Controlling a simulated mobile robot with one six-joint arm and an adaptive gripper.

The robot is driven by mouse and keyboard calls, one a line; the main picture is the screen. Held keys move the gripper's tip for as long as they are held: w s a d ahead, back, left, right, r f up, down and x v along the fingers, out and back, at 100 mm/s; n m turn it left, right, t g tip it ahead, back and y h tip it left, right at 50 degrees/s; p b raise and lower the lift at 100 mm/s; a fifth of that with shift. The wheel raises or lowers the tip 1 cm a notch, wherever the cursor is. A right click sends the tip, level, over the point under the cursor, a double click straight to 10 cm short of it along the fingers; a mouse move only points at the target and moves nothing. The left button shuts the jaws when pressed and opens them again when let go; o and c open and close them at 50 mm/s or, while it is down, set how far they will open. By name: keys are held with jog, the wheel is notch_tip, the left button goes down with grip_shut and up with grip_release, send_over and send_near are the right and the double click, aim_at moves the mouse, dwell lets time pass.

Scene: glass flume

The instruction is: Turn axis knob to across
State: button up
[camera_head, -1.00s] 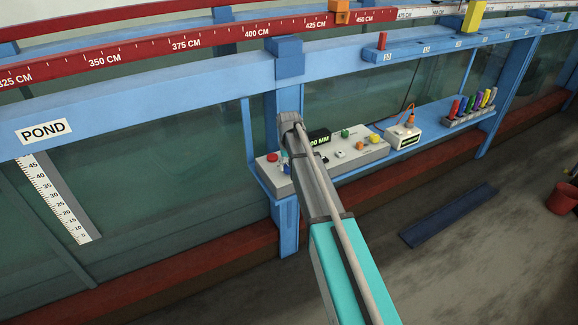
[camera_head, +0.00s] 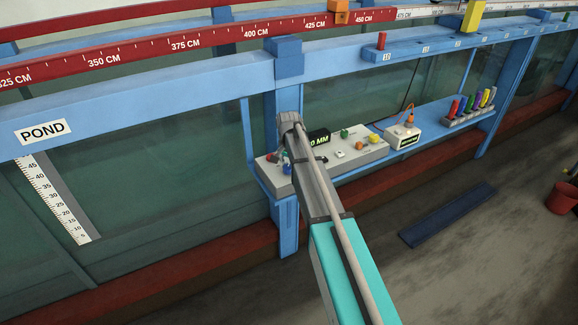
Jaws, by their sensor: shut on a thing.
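The grey control box (camera_head: 358,158) stands on the blue shelf against the flume glass. It carries small coloured knobs and buttons. My gripper (camera_head: 279,158) is at the left end of the box, low over its top, beside a red button (camera_head: 271,157) and a blue knob (camera_head: 287,169). It is shut on a small knob there, which I take for the axis knob. The fingers and my arm hide most of that knob, so its pointing direction cannot be read. A black display (camera_head: 319,137) ending in "0 MM" is partly covered by my arm.
A white box with an orange top (camera_head: 403,136) and a rack of coloured pieces (camera_head: 469,110) stand farther right on the blue shelf (camera_head: 437,123). A blue upright (camera_head: 286,225) runs below the box's left end. The blue rail (camera_head: 150,99) passes above.

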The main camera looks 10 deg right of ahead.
jog(key=shift+m, duration=0.3)
jog(key=o, duration=1.1)
jog(key=shift+o, duration=0.2)
